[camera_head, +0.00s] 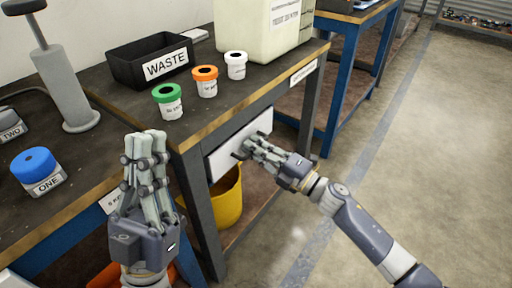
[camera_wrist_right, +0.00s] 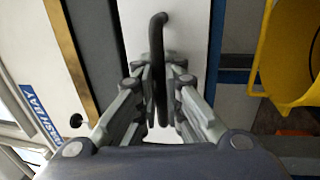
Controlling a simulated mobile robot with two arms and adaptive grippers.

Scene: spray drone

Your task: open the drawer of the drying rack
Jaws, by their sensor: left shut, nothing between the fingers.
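The drawer's white front (camera_head: 228,152) sits under the dark bench top in the head view. It looks about level with the bench front, and no drawer inside shows. Its dark bar handle (camera_wrist_right: 158,50) stands upright in the right wrist view. My right gripper (camera_head: 247,146) is at the drawer front, with its fingers on both sides of the handle. The right wrist view also shows these fingers (camera_wrist_right: 158,88) close to the bar; whether they press on it is unclear. My left gripper (camera_head: 150,137) is shut and empty, pointing up before the left bench.
A yellow bucket (camera_head: 228,200) stands below the drawer. A black WASTE bin (camera_head: 125,62), green-lidded (camera_head: 168,104), orange-lidded (camera_head: 205,85) and white-lidded (camera_head: 236,68) jars stand on the bench. Open floor (camera_head: 430,150) lies right.

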